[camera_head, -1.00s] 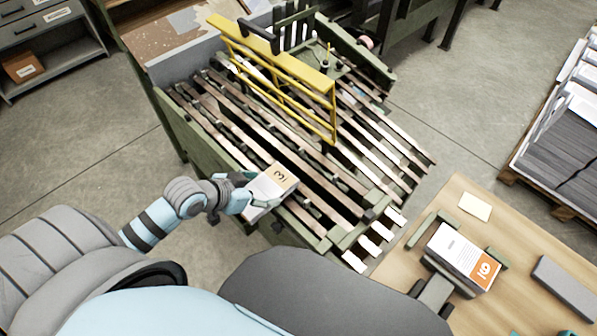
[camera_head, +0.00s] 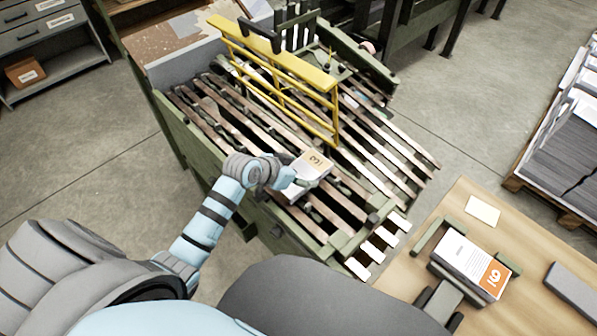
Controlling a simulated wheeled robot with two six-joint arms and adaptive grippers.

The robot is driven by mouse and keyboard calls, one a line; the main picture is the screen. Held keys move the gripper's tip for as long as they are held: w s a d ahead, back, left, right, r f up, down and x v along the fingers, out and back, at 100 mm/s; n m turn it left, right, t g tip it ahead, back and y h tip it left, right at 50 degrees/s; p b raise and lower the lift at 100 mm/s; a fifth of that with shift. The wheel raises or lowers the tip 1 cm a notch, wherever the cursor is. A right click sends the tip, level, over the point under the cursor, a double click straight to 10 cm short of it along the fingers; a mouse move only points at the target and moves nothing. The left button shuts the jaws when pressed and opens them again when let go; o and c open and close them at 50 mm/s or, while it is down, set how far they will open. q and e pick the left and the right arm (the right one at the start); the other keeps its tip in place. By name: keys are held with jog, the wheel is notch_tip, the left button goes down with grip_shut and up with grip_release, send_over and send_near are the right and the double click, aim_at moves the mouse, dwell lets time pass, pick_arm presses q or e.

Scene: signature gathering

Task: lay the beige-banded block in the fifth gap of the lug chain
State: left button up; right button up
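A white block with a beige band and a "3" (camera_head: 314,163) is in the grasp of my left gripper (camera_head: 291,183). The gripper appears shut on the block's near left side; the fingers are partly hidden. The block is over the near part of the lug chain (camera_head: 240,135), a bed of long slats with dark gaps and small lugs. I cannot tell whether it touches the slats or which gap it is over. My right gripper is not in view.
A yellow guard frame (camera_head: 275,60) stands across the chain, beyond the block. A green side wall (camera_head: 190,140) borders the chain on the left. On the wooden table (camera_head: 490,225) at right, an orange-banded block (camera_head: 465,262) sits in a green holder. A loaded pallet (camera_head: 560,150) stands far right.

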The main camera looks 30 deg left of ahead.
pick_arm(q)
jog(key=shift+o, duration=1.3)
jog(key=shift+r, duration=0.1)
jog(key=shift+s+a+r, duration=0.1)
jog(key=shift+s+r, duration=0.05)
jog(key=shift+r, duration=0.15)
jog(key=p+v, duration=0.4)
jog(key=v, duration=0.7)
jog(key=shift+s+r, duration=0.15)
jog(key=shift+s, duration=0.1)
